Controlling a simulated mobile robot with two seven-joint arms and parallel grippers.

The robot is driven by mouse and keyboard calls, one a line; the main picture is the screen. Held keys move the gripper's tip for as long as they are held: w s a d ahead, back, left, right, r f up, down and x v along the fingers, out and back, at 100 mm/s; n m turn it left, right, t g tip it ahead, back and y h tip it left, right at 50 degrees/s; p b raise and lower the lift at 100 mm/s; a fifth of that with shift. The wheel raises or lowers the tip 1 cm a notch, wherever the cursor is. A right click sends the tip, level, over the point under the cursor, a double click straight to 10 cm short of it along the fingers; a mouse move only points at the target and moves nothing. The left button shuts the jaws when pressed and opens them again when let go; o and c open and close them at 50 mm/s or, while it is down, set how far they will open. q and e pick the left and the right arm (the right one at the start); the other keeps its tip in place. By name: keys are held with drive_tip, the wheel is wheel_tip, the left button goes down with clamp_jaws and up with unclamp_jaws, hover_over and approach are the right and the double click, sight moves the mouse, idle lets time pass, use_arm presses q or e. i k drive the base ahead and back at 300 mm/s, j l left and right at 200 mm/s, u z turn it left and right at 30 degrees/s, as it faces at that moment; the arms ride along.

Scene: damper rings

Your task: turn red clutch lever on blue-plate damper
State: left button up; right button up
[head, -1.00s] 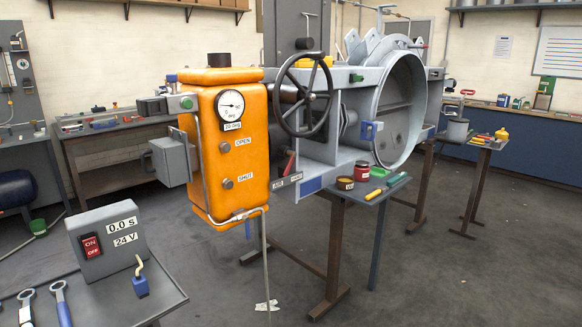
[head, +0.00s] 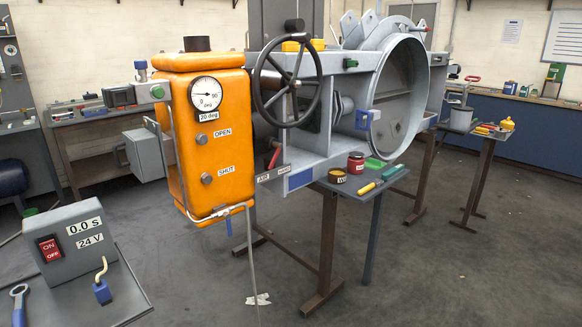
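The damper with a blue plate (head: 300,179) on its grey frame stands on brown legs in the middle of the head view. A small red lever (head: 274,158) sits low on the frame, just right of the orange actuator box (head: 207,150). A label strip (head: 273,173) lies just below the lever. The black handwheel (head: 286,89) is above it. The dial (head: 206,94) on the orange box carries a "20 deg" label beneath it. Neither of my grippers shows in the head view.
A side table at lower left holds a grey timer box (head: 72,243) and a wrench (head: 19,300). A small shelf beside the damper holds a red jar (head: 356,163) and a screwdriver (head: 367,188). A thin grey pipe (head: 252,265) hangs below the orange box.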

sight(279, 147)
drive_tip(key=i+l+u, duration=0.1)
drive_tip(key=l, duration=0.25)
drive_tip(key=i+l+u, duration=0.1)
drive_tip(key=i+l, duration=0.4)
drive_tip(key=l, duration=0.2)
drive_tip(key=i+l+u, duration=0.15)
drive_tip(key=l, duration=0.25)
drive_tip(key=i+l+u, duration=0.1)
drive_tip(key=i+l, duration=0.15)
drive_tip(key=l, duration=0.15)
drive_tip(key=i+l+u, duration=0.1)
drive_tip(key=l, duration=0.3)
drive_tip(key=i+l+u, duration=0.1)
drive_tip(key=l, duration=0.3)
drive_tip(key=i+l+u, duration=0.1)
drive_tip(key=i+l, duration=0.15)
drive_tip(key=l, duration=0.2)
